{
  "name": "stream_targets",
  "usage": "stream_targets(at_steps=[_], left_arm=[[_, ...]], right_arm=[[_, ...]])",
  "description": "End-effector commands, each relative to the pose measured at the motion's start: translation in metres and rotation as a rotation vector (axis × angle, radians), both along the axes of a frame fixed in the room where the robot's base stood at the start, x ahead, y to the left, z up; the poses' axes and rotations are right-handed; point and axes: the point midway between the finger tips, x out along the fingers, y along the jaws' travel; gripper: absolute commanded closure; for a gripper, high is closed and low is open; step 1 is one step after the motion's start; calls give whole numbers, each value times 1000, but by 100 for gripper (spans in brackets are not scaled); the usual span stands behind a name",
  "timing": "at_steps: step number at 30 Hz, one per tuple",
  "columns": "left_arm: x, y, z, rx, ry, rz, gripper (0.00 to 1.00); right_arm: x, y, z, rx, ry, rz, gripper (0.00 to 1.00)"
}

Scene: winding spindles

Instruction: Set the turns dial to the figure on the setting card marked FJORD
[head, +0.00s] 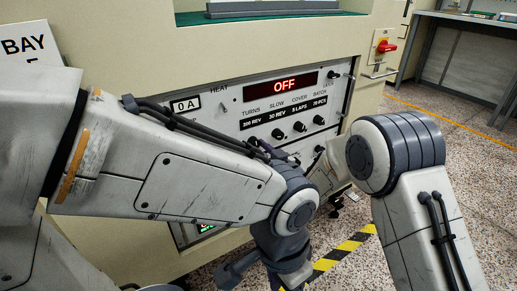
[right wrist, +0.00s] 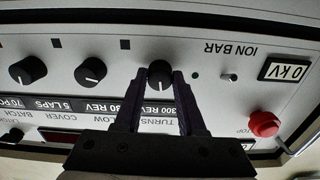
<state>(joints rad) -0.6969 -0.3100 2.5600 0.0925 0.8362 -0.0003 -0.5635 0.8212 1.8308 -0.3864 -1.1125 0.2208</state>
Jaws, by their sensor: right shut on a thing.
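The turns dial (right wrist: 160,72) is a round black knob with a light mark, on the white panel under the TURNS label. Its strip reads 300 REV (head: 257,121) in the head view. My right gripper (right wrist: 161,80) is shut on this knob, one dark finger on each side. In the head view the right gripper (head: 266,149) is mostly hidden behind my left arm, as is the turns dial. No setting card marked FJORD shows in either view.
Knobs for SLOW (right wrist: 91,71) and COVER (right wrist: 28,71) sit beside the turns dial. A red button (right wrist: 264,124) is nearby. The display (head: 287,84) reads OFF. A red switch (head: 386,46) is on the cabinet. A bench (head: 480,55) stands at the right, with open floor before it.

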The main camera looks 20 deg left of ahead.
Motion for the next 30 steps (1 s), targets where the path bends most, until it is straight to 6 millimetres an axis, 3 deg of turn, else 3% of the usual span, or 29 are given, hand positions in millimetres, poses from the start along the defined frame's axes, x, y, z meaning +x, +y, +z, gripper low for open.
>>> stream_targets(at_steps=[30], left_arm=[[0, 0, -38, 0, 0, 0, 50]], right_arm=[[0, 0, -2, -576, -739, 1, 100]])
